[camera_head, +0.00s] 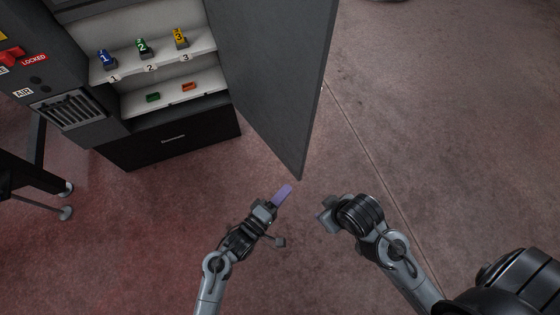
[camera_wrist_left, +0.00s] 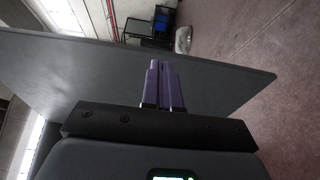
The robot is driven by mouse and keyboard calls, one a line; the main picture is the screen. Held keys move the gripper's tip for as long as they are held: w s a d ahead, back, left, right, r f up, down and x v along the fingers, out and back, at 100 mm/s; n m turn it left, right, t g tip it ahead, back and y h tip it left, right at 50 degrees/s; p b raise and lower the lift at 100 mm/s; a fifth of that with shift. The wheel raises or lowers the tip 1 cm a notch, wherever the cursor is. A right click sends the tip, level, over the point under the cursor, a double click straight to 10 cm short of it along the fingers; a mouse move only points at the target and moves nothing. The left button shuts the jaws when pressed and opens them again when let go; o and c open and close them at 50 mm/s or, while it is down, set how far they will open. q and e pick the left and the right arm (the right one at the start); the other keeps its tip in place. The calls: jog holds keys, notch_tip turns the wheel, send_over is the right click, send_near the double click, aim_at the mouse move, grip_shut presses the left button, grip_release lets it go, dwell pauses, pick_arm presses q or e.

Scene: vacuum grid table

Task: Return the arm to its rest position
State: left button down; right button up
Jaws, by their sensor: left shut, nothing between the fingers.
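My left gripper (camera_head: 284,194) is in the lower middle of the head view, with its purple fingers together and nothing between them. It is over open floor, below the lower corner of the cabinet door in the picture. In the left wrist view the shut fingers (camera_wrist_left: 164,84) stand in front of the grey door panel. My right gripper (camera_head: 322,217) is just right of the left one. It is mostly hidden by its own wrist, and its fingers cannot be made out.
The open cabinet door (camera_head: 275,75) hangs just above both grippers in the picture. The cabinet shelves (camera_head: 203,103) hold numbered blue, green and yellow items, with a small green and an orange piece below. A dark drawer (camera_head: 172,140) sits underneath. Floor (camera_head: 430,130) is clear to the right.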

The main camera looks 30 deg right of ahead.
pick_arm(q)
jog(key=s+a+r+n+t+y+p, duration=0.1)
jog(key=s+a+n+t+p, duration=0.15)
jog(key=s+a, duration=0.2)
jog(key=w+a+r+m+y+p, duration=0.1)
jog(key=a+r+y+p, duration=0.3)
jog(key=a, duration=0.6)
jog(key=w+a+r+m+y, duration=0.1)
jog(key=a+y, duration=0.6)
jog(key=a, duration=0.3)
jog(key=s+a+r+m+g+y, duration=0.4)
jog(key=s+a+m+g, duration=0.25)
jog(key=s+a, duration=0.4)
notch_tip(320, 180, up, 38)
jog(key=w+a+p, duration=0.1)
jog(key=p, duration=3.6)
jog(key=shift+w+f+t+p, duration=0.15)
jog(key=shift+w+t+p, duration=0.15)
jog(key=shift+t+p, duration=0.1)
